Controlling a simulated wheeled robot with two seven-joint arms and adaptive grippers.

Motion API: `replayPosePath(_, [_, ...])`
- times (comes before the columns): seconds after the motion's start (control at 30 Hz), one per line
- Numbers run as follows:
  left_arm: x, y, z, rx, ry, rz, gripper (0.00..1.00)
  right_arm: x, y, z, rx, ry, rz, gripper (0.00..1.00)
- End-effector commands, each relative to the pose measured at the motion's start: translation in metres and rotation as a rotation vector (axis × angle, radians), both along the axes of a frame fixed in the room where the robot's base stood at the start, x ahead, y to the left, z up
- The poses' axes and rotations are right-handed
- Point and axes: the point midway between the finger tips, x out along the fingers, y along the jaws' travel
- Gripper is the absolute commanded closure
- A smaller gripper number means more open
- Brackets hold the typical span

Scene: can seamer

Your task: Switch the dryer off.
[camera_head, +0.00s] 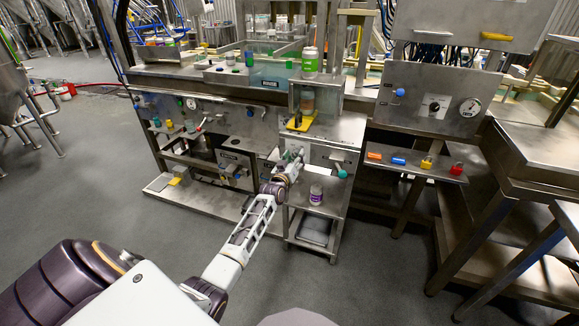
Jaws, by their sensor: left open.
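My left arm reaches in from the lower left to the steel machine front. My left gripper (294,156) is open at the small panel (322,156) below the yellow plate. Its fingertips are small and partly merge with the fittings behind, so I cannot tell whether they touch anything. A lever with a green knob (342,173) sticks out of this panel, just right of the gripper. No readable label marks the dryer or its switch. My right gripper is not in view.
A purple-and-white can (316,194) stands on the low steel shelf under the gripper. A green can (310,62) stands on the upper ledge. A small shelf (415,172) at the right holds padlocks and coloured blocks. The grey floor (110,220) at left is clear.

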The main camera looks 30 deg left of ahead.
Motion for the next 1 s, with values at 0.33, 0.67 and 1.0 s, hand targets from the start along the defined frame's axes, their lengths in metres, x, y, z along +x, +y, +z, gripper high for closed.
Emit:
replayPosePath(0.33, [-0.019,-0.004,-0.002,-0.001,0.001,0.0,0.48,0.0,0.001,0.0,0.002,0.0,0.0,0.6])
replayPosePath(0.67, [-0.047,-0.01,-0.003,0.0,0.001,0.0,0.48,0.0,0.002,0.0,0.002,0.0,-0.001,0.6])
replayPosePath(1.0, [-0.077,-0.016,-0.005,-0.001,0.001,0.0,0.48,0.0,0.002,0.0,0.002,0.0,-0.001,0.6])
